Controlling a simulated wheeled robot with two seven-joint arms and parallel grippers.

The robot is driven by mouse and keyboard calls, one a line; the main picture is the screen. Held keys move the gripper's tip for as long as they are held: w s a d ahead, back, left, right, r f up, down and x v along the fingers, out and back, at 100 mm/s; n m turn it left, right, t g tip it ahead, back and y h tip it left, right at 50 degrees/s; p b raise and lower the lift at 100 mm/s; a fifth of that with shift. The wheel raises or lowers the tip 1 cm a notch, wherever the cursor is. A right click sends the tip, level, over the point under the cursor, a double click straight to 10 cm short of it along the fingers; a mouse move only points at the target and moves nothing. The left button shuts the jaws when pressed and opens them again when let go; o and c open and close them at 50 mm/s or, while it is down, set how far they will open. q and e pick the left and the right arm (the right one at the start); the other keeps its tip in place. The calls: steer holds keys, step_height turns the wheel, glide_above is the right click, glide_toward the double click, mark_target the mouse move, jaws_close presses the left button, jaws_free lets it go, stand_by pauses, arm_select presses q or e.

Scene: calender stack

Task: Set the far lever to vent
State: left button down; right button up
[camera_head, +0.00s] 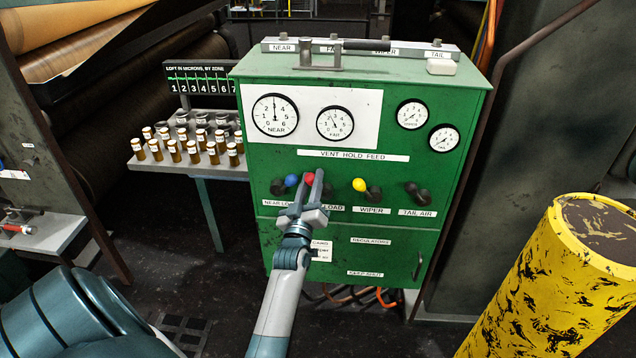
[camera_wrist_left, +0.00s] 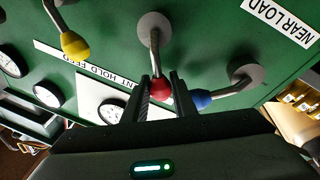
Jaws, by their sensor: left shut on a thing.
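The far lever's red knob (camera_head: 309,178) sits on the green cabinet's front, above the partly covered far load label (camera_head: 331,208). My left gripper (camera_head: 316,188) is shut on this knob. In the left wrist view the red knob (camera_wrist_left: 158,88) lies between the two fingers, and its stem runs to a round grey hub (camera_wrist_left: 154,28). The lever leans up and to the left of its hub, towards the vent side. The VENT HOLD FEED strip (camera_head: 353,155) is above the levers. In the head view my fingers hide the hub. My right gripper is not in view.
The blue near lever (camera_head: 291,180) leans up-right, close beside my left gripper. The yellow wiper lever (camera_head: 359,184) leans up-left; the black tail lever (camera_head: 417,191) is further right. A sample shelf (camera_head: 205,166) stands left, a yellow cylinder (camera_head: 545,290) at front right.

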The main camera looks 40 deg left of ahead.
arm_select(q)
steer(key=shift+s+a+f+n+y, duration=0.15)
steer(key=shift+a+f+n, duration=0.1)
steer(key=shift+n, duration=0.4)
steer(key=shift+s+a+f+n+y, duration=0.1)
steer(key=shift+a+f+n+y, duration=0.1)
steer(key=shift+n, duration=0.45)
steer(key=c, duration=1.5)
jaws_free()
steer(key=shift+o, duration=0.2)
steer(key=shift+s+d, duration=0.1)
steer(key=shift+s, duration=0.05)
steer(key=shift+s+d, duration=0.1)
steer(key=shift+s, duration=0.05)
steer(key=p+v, duration=0.1)
steer(key=v, duration=1.5)
steer(key=shift+s+d+p, duration=0.25)
steer(key=shift+s+p, duration=0.1)
steer(key=shift+p, duration=0.05)
